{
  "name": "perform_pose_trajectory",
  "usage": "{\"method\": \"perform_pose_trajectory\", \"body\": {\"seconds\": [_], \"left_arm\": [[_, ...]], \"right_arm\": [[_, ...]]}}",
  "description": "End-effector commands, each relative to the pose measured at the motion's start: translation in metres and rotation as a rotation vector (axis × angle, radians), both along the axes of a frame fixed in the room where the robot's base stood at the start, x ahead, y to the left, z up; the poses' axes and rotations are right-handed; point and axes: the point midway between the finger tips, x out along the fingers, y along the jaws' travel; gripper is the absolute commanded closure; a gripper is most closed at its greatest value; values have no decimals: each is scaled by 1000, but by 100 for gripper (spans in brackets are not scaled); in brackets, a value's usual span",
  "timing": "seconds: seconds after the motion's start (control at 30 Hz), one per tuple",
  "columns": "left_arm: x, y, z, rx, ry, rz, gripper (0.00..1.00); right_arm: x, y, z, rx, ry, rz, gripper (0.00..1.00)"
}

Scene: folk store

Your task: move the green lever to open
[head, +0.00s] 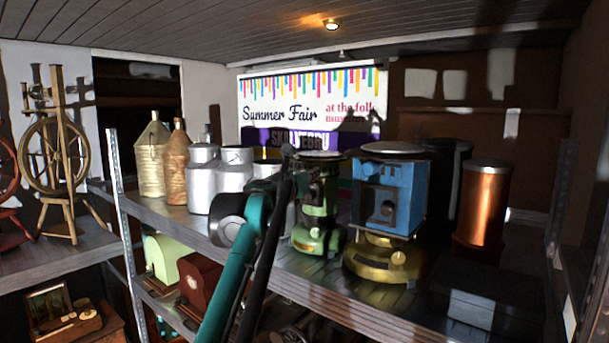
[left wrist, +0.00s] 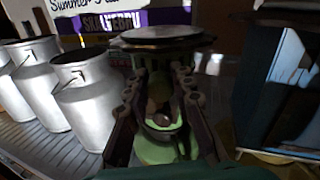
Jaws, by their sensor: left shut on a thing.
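A green stove (head: 322,205) with a round dark top plate stands on the shelf, left of a blue stove (head: 388,195). My left gripper (head: 289,155) is at the left side of the green stove in the head view. In the left wrist view my left gripper (left wrist: 158,82) has its two dark fingers either side of the green stove's middle, below the top plate (left wrist: 162,38). It is shut on a part of the green stove. The fingers hide the held part, so I cannot make out the lever's shape or position. My right gripper is not in view.
A copper cylinder (head: 484,205) stands to the right. The shelf's front edge is partly bare. A banner (head: 310,100) hangs behind.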

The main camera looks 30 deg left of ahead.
Motion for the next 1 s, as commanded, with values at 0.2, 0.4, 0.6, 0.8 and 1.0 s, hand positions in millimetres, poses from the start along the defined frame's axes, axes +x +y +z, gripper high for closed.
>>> {"method": "perform_pose_trajectory", "body": {"seconds": [0.2, 0.4, 0.6, 0.8, 1.0], "left_arm": [[0, -2, 0, 1, 0, 5, 100], [1, -3, -1, 1, 1, 4, 100], [1, -3, 0, 1, 1, 3, 55], [0, -3, 0, 1, 1, 4, 55], [-20, -5, 0, 1, 1, 4, 55]], "right_arm": [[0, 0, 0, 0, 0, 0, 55], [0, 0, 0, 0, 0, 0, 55], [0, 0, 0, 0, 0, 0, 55], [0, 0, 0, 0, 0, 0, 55], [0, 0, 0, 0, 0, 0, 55]]}}
